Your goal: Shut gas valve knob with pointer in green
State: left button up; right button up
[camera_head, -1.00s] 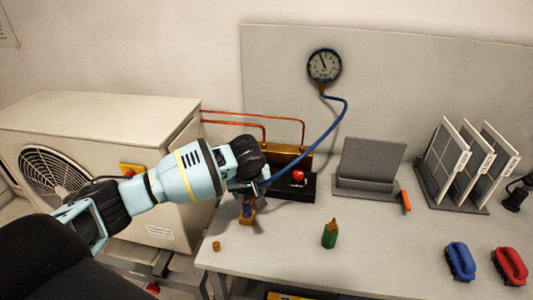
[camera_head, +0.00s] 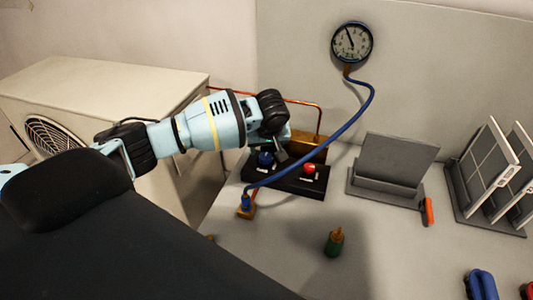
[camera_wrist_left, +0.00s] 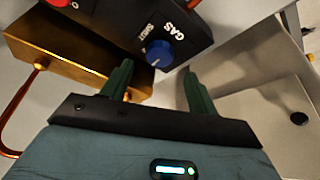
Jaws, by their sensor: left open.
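The blue gas knob (camera_head: 265,160) sits on the left of a black valve block (camera_head: 288,184). In the left wrist view the knob (camera_wrist_left: 160,54) shows a white line, with "GAS" and "SHUT" printed beside it. My left gripper (camera_wrist_left: 157,73) is open, its two green fingers just short of the knob and on either side of it in that picture; they do not appear to touch it. In the head view the left gripper (camera_head: 284,150) is above the block. The round gauge (camera_head: 352,43) has its pointer up, slightly left; I cannot make out a green band.
A red knob (camera_head: 310,168) is on the block's right. A blue hose (camera_head: 335,135) arcs from the gauge down to a brass fitting (camera_head: 246,211). Copper pipes (camera_head: 318,120) run behind. A green bottle (camera_head: 334,242) and a grey stand (camera_head: 395,165) are on the bench.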

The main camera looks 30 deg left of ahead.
aim_at(265, 156)
pick_arm(q)
jog(key=x, duration=0.4)
jog(key=shift+b, duration=0.3)
jog(key=shift+w+a+f, duration=0.1)
jog(key=shift+w+f, duration=0.05)
jog(key=shift+f, duration=0.35)
pick_arm(e)
jog(key=shift+s+a+f, duration=0.15)
jog(key=shift+s+f, duration=0.05)
jog(key=shift+f, duration=0.15)
pick_arm(q)
jog(key=c, duration=1)
jog(key=shift+r+m+p, duration=0.2)
jog(key=shift+m+p, duration=0.15)
jog(key=shift+m, duration=0.15)
jog(key=shift+f+m+t+h, duration=0.1)
jog(key=shift+m+t+h, duration=0.2)
jog(key=shift+m+h, duration=0.35)
jog(key=shift+a+f+m+h, duration=0.15)
jog(key=shift+m+h, duration=0.2)
jog(key=shift+m, duration=1.4)
pick_arm(e)
jog(key=shift+w+r, duration=0.7)
jog(key=shift+d, duration=0.2)
